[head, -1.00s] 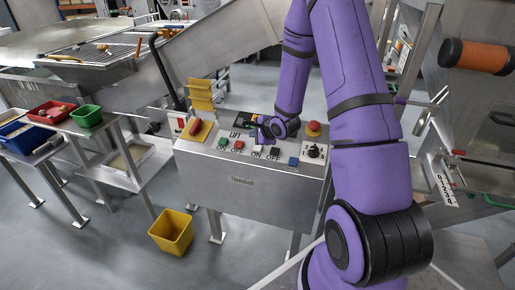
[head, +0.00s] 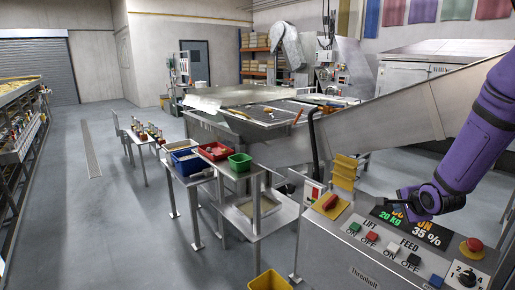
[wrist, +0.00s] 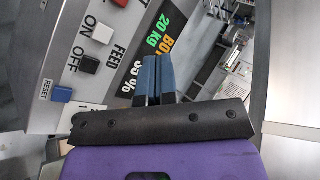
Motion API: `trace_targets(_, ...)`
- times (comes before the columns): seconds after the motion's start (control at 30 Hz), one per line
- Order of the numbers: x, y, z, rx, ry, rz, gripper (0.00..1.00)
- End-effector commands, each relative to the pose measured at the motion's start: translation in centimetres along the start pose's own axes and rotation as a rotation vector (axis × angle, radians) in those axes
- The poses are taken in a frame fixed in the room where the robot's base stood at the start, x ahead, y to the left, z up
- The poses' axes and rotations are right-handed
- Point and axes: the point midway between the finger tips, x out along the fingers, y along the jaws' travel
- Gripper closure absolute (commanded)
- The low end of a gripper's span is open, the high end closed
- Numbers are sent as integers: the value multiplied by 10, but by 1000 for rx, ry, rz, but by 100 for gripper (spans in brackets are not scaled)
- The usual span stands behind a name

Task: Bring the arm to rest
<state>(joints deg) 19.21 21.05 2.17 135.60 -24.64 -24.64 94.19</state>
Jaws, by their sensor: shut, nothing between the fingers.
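My purple arm (head: 492,118) comes in from the right in the head view and bends down over the control panel (head: 372,262). My gripper (head: 403,212) hangs over the panel's display (head: 425,229), hiding part of it; I cannot tell the exact gap. In the wrist view my gripper (wrist: 160,62) has its two blue-grey fingers together, with nothing between them. The display (wrist: 150,50) is partly behind them.
The panel carries a red emergency button (head: 471,246), a rotary knob (head: 465,276) and LIFT and FEED buttons. A yellow bin (head: 270,281) stands on the floor in front. Stands with red (head: 214,152) and green (head: 240,162) bins are to the left.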

Motion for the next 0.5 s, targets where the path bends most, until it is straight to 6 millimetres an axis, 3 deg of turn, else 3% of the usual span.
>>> trace_targets(0.2,-65,-30,12,-260,47,62,100)
trace_targets(0.5,-156,-44,36,-587,48,160,100)
